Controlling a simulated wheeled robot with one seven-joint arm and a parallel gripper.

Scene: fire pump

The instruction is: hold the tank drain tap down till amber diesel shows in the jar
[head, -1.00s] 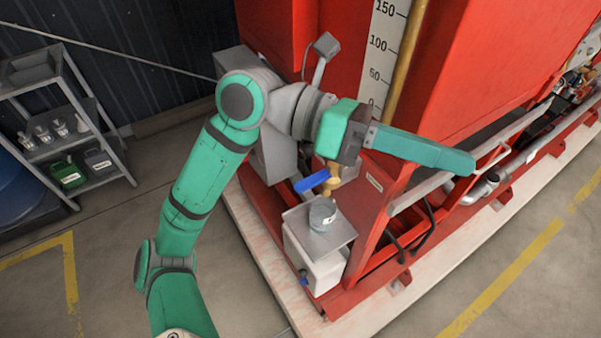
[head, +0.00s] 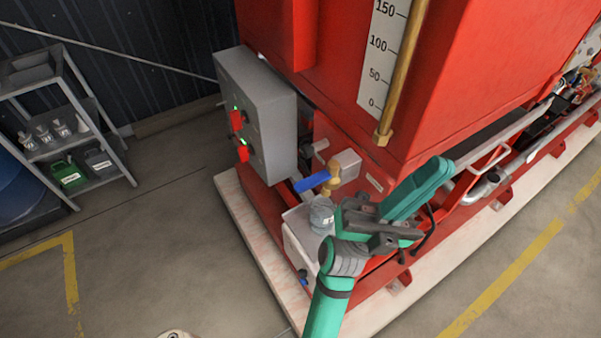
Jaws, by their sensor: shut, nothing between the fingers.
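The tank drain tap is a brass valve (head: 332,181) with a blue lever (head: 310,183), low at the corner of the red tank. The clear jar (head: 321,211) stands below the tap on a grey plate. Its contents look grey; I see no amber. My gripper (head: 357,209) is at the dark end of my folded wrist, just right of the jar and below the tap. It is shut and empty. It appears apart from the lever; its fingertips are hard to make out. My wrist hides the plate's right part.
A grey control box (head: 262,115) with two red handles stands left of the tap. The red tank (head: 480,90) with its level gauge (head: 388,55) overhangs from above right. A red frame rail runs right. A grey shelf (head: 75,115) stands far left; floor between is clear.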

